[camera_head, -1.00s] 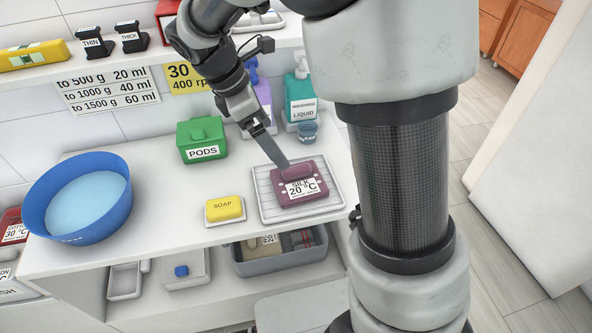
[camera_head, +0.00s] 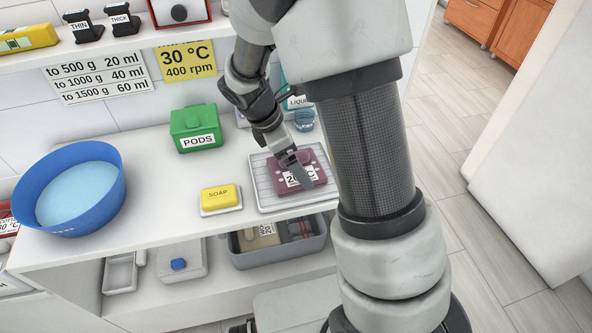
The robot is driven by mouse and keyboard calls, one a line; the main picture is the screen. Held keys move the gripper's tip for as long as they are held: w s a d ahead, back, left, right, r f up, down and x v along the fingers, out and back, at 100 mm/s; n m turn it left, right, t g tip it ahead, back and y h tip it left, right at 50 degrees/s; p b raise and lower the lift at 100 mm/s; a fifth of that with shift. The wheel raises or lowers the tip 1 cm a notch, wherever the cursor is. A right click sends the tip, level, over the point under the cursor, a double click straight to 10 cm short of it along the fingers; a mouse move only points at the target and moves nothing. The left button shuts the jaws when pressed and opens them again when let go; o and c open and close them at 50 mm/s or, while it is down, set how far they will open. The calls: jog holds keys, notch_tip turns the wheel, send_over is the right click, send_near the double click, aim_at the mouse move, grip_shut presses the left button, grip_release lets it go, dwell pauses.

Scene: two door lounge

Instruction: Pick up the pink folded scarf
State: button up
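The pink folded scarf (camera_head: 317,162) is a flat mauve-pink bundle with a white temperature label on top. It lies on a white ribbed tray (camera_head: 262,184) at the right end of the counter. My gripper (camera_head: 304,181) points down over the scarf and covers part of its label. One grey finger shows clearly; I cannot tell whether the fingers are apart or touch the cloth. My arm comes down from above and hides part of the area behind the tray.
A yellow soap bar (camera_head: 219,197) on a white dish, a green pods box (camera_head: 195,126) and a blue basin (camera_head: 70,188) stand to the left. A liquid bottle (camera_head: 295,101) stands behind. A grey bin (camera_head: 262,260) sits on the shelf below.

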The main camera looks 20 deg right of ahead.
jog(key=shift+d+f, duration=0.15)
jog(key=shift+f, duration=0.25)
jog(key=shift+c, duration=0.3)
jog(key=c, duration=0.7)
jog(key=shift+r, duration=0.15)
